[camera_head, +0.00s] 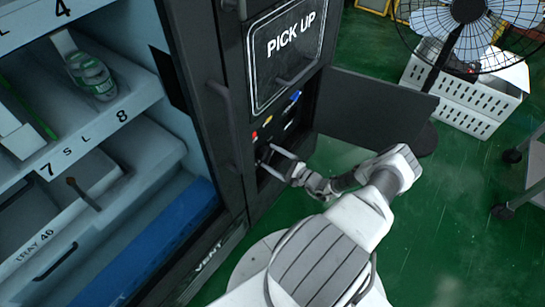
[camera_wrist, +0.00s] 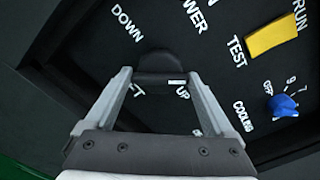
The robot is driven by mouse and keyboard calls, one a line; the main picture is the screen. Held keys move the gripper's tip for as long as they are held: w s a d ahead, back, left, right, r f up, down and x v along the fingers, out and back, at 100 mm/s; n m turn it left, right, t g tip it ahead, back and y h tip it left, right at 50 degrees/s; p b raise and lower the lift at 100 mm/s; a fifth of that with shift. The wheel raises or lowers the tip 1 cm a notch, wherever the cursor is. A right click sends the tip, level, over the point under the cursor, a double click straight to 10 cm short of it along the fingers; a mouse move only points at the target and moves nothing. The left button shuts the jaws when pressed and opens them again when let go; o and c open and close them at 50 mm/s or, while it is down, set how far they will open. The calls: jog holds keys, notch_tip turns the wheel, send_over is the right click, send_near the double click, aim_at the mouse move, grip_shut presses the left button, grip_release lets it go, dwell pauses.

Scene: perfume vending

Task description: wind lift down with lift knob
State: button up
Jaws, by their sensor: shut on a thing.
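The lift knob (camera_wrist: 158,66) is a black round knob with a raised bar, on a dark control panel. My gripper (camera_wrist: 160,77) is shut on the bar, one finger at each end. A white mark on the bar lies at its right end, on the side of the word UP. DOWN is printed at the upper left of the knob, and the LIFT label below is partly hidden by a finger. In the head view my gripper (camera_head: 268,157) reaches into the panel recess below the PICK UP window. The knob is hard to make out there.
A yellow switch (camera_wrist: 271,36) by TEST and RUN and a blue COOLING knob (camera_wrist: 283,105) sit right of the lift knob. An open dark panel door (camera_head: 370,112) stands right of the recess. Shelves are left; a fan (camera_head: 465,25) and white crate (camera_head: 462,100) stand behind.

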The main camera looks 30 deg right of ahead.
jog(key=shift+n+p, duration=0.95)
jog(key=shift+n, duration=2.65)
jog(key=o, duration=1.1)
jog(key=shift+s+d, duration=0.1)
jog(key=p+v, duration=0.2)
jog(key=v, duration=1.5)
jog(key=shift+s+d, duration=0.1)
